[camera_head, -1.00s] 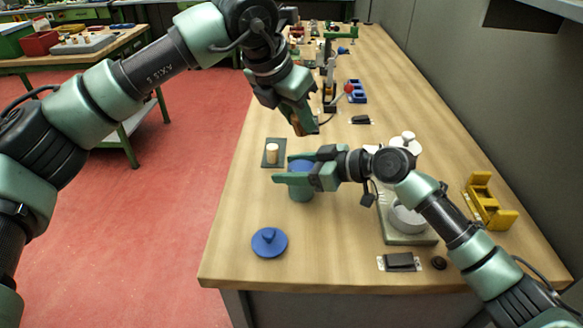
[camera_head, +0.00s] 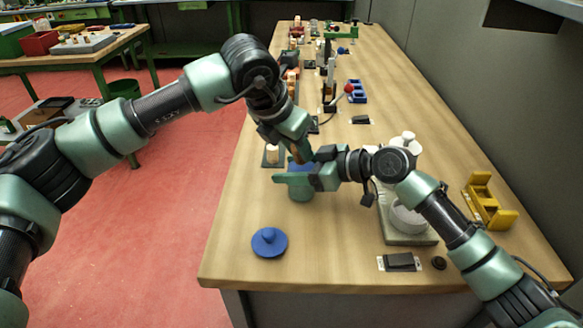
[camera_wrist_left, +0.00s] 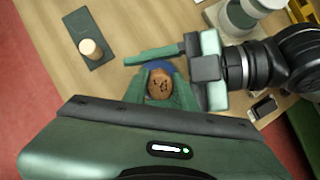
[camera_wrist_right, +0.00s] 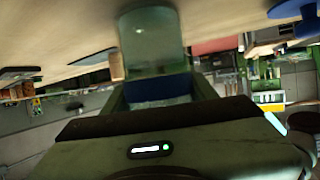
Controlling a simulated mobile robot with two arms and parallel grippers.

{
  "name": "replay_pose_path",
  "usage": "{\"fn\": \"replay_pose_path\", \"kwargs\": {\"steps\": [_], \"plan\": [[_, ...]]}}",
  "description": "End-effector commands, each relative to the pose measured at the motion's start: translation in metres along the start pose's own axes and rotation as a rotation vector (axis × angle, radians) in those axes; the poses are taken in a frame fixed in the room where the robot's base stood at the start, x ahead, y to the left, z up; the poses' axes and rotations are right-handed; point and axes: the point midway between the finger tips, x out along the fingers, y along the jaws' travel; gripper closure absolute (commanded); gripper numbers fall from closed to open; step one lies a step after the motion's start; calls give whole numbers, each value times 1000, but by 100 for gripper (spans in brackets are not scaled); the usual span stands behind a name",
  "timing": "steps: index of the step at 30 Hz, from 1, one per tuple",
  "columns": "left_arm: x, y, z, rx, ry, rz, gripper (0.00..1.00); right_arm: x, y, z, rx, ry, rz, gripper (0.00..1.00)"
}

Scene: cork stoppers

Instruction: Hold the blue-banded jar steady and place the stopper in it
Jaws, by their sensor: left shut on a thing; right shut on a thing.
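The greenish jar (camera_head: 301,193) stands upright on the bench, with its blue band (camera_head: 293,163) at the top. My right gripper (camera_head: 293,179) is shut on it from the right. The right wrist view shows the jar's glass wall (camera_wrist_right: 152,45) close up between the fingers. My left gripper (camera_head: 301,158) is over the jar and shut on a brown cork stopper (camera_wrist_left: 160,84). In the left wrist view, the blue band (camera_wrist_left: 158,66) shows behind the stopper. I cannot tell whether the stopper touches the jar mouth, as my fingers hide it.
A pale stopper-like cylinder (camera_wrist_left: 90,48) stands on a dark mat (camera_wrist_left: 98,60) beside the jar. A blue knobbed lid (camera_head: 269,242) lies near the front. A scale-like plate (camera_head: 408,239) and a yellow holder (camera_head: 491,203) stand at the right. The front middle is clear.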

Motion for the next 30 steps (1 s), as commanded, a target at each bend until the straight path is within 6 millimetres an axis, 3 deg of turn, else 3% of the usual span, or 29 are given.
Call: {"fn": "replay_pose_path", "kwargs": {"steps": [21, 30], "plan": [[46, 0, -27, -2, 12, -1, 100, 0, -1, 0, 1, -1, -2, 100], [49, 1, -29, -5, 15, 0, 100, 0, -2, -2, -1, 3, -5, 100]]}}
